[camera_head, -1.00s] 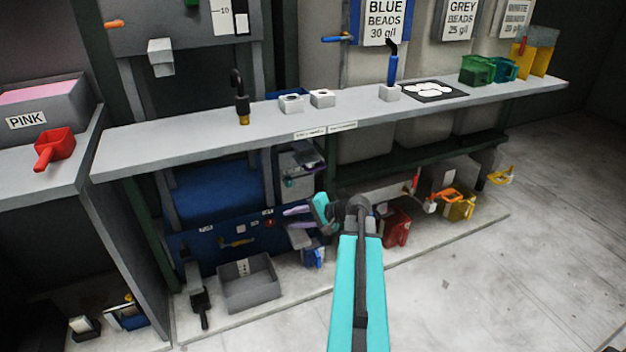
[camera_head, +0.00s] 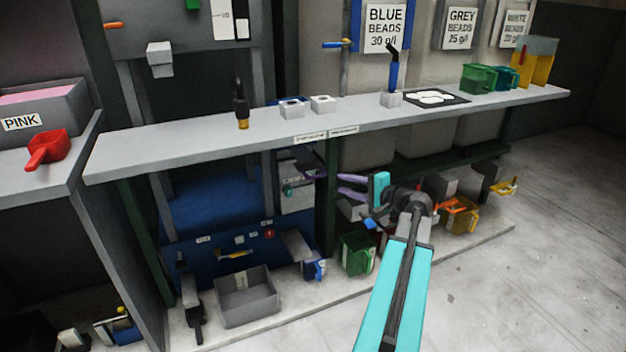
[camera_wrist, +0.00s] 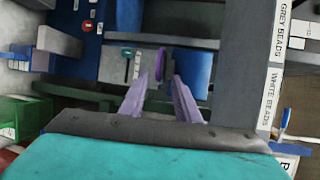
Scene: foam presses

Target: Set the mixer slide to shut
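A grey box (camera_head: 297,196) stands under the shelf beside the blue mixer panel (camera_head: 200,262). A dark purple handle (camera_head: 314,176) sticks out from it, and a small teal part (camera_head: 288,191) sits on its face. I cannot read which is the mixer slide or its setting. In the wrist view the purple handle (camera_wrist: 160,64) stands just ahead of my fingertips, and the teal part (camera_wrist: 127,66) lies to its left on a light plate. My gripper (camera_wrist: 161,82) has two purple fingers, apart and with nothing clearly held. In the head view my gripper (camera_head: 338,185) is right of the handle.
The grey shelf (camera_head: 200,141) runs above my gripper, with small white blocks (camera_head: 323,104) on it. A dark green post (camera_head: 326,200) stands close to my fingers. A green bin (camera_head: 357,254) and a grey tray (camera_head: 246,303) stand low. Open floor lies at the right.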

